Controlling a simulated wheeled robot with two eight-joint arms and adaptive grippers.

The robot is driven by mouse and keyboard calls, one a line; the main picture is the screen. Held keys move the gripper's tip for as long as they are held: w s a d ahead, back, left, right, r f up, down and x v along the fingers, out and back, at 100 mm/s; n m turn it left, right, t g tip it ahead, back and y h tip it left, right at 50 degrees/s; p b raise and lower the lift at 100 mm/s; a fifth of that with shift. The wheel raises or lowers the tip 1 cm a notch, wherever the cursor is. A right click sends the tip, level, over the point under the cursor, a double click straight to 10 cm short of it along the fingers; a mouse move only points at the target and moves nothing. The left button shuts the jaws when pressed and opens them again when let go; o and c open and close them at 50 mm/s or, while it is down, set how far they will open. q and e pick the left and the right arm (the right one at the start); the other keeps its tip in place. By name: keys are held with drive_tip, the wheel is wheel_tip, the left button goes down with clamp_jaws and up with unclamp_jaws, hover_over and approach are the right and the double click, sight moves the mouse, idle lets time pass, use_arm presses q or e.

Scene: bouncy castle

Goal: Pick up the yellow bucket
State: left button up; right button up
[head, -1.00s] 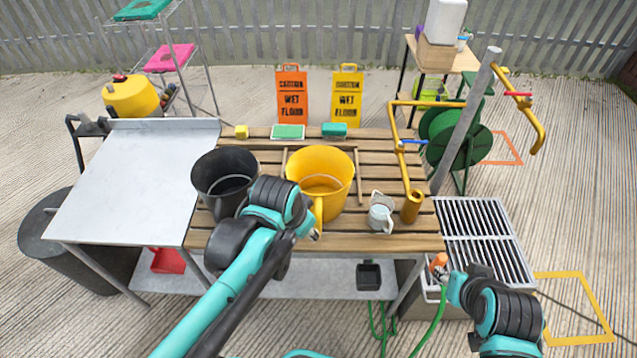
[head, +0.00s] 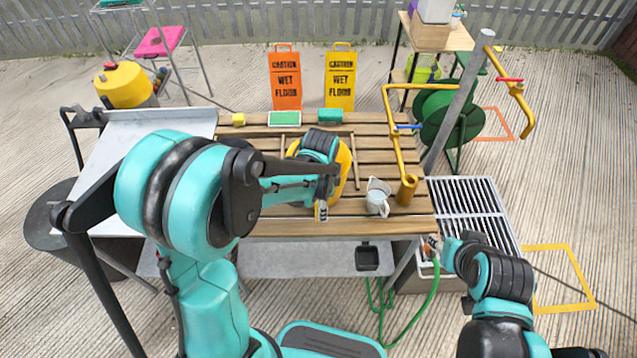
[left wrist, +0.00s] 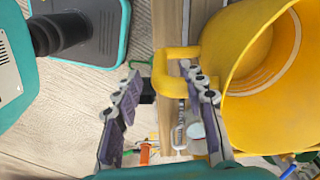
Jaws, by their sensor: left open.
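The yellow bucket (head: 346,163) stands on the slatted wooden table, largely hidden behind my left arm in the head view. In the left wrist view the bucket (left wrist: 245,75) fills the right side, with its mouth showing and its side handle (left wrist: 172,80) pointing left. My left gripper (left wrist: 160,78) is open, one finger on each side of the handle in that view. Whether a finger touches it I cannot tell. In the head view this gripper (head: 321,211) is at the bucket's near side. My right gripper (head: 433,246) is low beside the table's right end; its fingers are too small to read.
A metal grate (head: 468,213) is at the right. The black bucket is mostly hidden behind my left arm.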

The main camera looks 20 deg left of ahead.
use_arm(q)
drive_tip(key=f+b, duration=0.1)
drive_tip(key=f, duration=0.3)
drive_tip(key=shift+a+f+b, duration=0.15)
drive_tip(key=shift+a+b, duration=0.05)
drive_tip(key=shift+b, duration=0.1)
drive_tip(key=shift+c, duration=0.6)
clamp_jaws()
drive_tip(key=shift+r, duration=0.25)
